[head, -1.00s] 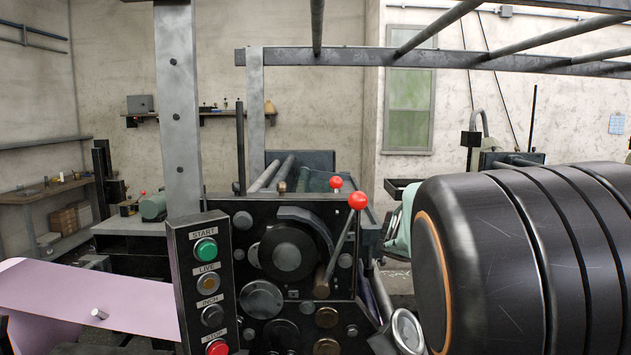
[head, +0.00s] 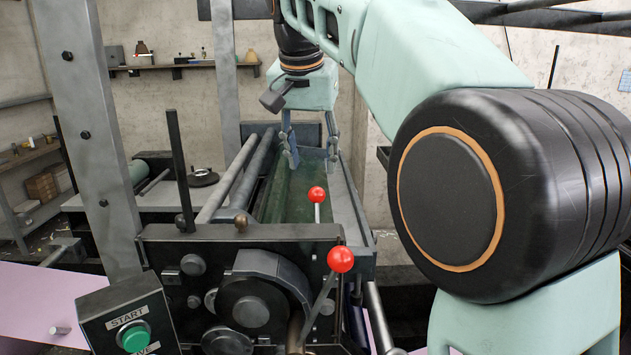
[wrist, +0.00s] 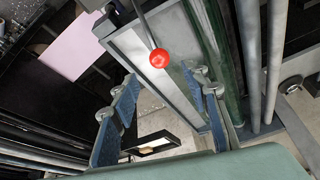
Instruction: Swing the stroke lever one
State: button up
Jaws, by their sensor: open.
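Two levers with red ball knobs stand on the press. The nearer lever (head: 341,259) has a long rod rising from the front panel. The farther lever (head: 317,194) is short and stands behind the panel. I cannot tell which is the stroke lever. My gripper (head: 313,158) is open and empty, pointing down over the trough beyond the farther knob. In the wrist view, a red-knobbed lever (wrist: 159,58) shows near the gap between the open blue fingers (wrist: 160,80), apart from them. Which lever this is, I cannot tell.
A control box with a green START button (head: 134,338) stands at front left. Steel rollers (head: 238,178) run beside the green trough. A grey upright post (head: 85,135) stands at left. A pink sheet (head: 30,300) lies low at left.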

aim_at(316, 190)
jog(key=x, duration=1)
jog(key=shift+f, duration=0.35)
grip_shut()
